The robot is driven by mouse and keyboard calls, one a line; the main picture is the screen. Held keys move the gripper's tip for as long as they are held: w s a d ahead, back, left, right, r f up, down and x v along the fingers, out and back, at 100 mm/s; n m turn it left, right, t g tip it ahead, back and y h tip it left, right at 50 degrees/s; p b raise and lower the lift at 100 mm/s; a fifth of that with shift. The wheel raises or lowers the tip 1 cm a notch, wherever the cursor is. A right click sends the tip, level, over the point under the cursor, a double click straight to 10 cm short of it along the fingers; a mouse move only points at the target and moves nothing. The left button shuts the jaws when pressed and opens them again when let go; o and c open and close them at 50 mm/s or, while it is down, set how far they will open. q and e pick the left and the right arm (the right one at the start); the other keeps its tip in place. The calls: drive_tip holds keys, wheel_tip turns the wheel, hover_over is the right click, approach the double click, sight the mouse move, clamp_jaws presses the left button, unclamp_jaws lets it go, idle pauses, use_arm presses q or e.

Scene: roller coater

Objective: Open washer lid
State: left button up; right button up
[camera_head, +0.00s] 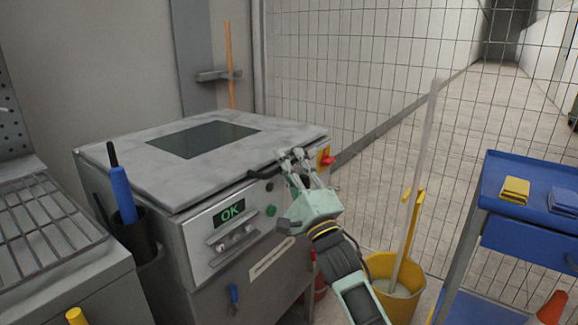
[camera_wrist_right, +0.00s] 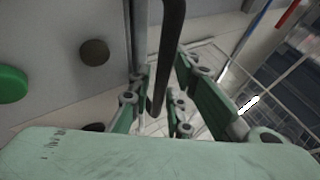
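The washer is a grey box with a flat, scuffed grey lid (camera_head: 110,165) that lies closed and has a dark window (camera_head: 203,139). A dark bar handle (camera_head: 268,173) sticks out at the lid's front edge. My right gripper (camera_head: 291,154) is at the right part of this handle. In the right wrist view the dark handle (camera_wrist_right: 170,45) passes between the two fingers of the right gripper (camera_wrist_right: 163,85). The fingers stand apart with gaps visible beside the handle; firm contact does not show. My left gripper is not in view.
The washer front has a green OK display (camera_head: 230,212), a green button (camera_head: 271,211) and a red-yellow switch (camera_head: 326,158). A yellow mop bucket (camera_head: 400,300) and a blue cart (camera_head: 520,235) stand at right. A wire fence is behind. A rack (camera_head: 45,222) is at left.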

drive_tip(key=shift+c, duration=0.6)
clamp_jaws()
